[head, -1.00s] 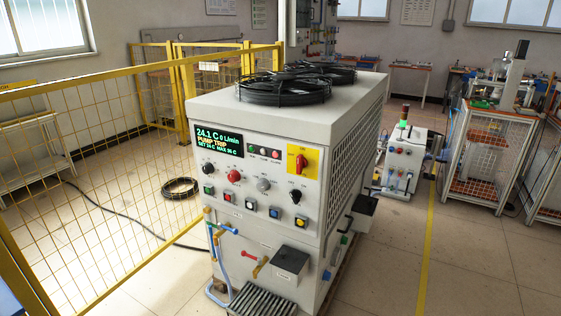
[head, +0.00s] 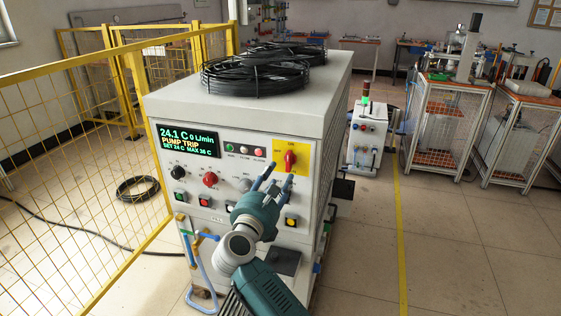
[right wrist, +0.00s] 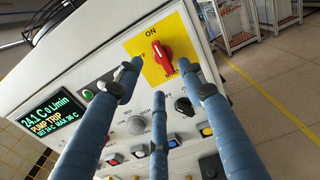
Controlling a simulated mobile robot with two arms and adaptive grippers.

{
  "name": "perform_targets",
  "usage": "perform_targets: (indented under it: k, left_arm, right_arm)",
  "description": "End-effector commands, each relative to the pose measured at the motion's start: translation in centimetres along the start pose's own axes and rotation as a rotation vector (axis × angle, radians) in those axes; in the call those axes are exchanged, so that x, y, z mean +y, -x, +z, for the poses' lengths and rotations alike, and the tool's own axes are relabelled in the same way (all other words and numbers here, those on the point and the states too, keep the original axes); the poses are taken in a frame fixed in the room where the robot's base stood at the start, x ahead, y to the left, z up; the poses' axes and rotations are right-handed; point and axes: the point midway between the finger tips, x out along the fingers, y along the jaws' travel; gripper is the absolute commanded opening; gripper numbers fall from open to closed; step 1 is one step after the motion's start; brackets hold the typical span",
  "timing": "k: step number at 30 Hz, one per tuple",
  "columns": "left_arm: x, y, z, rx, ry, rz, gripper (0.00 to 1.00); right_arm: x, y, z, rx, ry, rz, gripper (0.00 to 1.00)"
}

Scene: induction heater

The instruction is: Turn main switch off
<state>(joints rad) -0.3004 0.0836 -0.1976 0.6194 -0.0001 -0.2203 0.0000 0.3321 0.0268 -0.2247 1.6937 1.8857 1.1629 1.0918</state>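The main switch is a red rotary handle (head: 290,160) on a yellow plate (head: 303,151) at the upper right of the heater's front panel. Its handle stands roughly upright, in line with the ON label above it; the handle also shows in the right wrist view (right wrist: 161,55). My right gripper (head: 280,174) is in front of the panel, just below the switch. Its fingers are spread and empty in the right wrist view (right wrist: 156,68), with the handle beyond and between the outer fingertips. I cannot tell whether any fingertip touches the plate. My left gripper is out of view.
A yellow mesh fence (head: 80,150) stands left.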

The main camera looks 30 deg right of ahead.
Motion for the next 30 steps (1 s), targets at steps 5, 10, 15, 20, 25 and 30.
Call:
perform_targets:
  k: [5,10,15,20,25,30]
  left_arm:
    - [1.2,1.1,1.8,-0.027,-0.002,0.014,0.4]
    - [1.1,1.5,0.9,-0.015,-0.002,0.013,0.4]
    - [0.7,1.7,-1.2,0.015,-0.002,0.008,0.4]
    - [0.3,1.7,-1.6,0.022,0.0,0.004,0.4]
    - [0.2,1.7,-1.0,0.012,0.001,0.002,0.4]
    - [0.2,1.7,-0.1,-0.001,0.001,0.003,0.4]
  right_arm:
    - [0.0,-3.8,0.4,-0.004,0.006,-0.002,0.4]
    - [0.0,-6.5,0.3,-0.004,0.006,0.0,0.4]
    - [0.0,-7.9,0.1,-0.002,0.005,0.001,0.4]
    - [0.0,-8.2,0.0,-0.002,0.005,0.001,0.4]
    - [0.0,-8.2,0.0,-0.002,0.005,0.001,0.4]
    - [0.0,-8.2,0.0,-0.002,0.005,0.001,0.06]
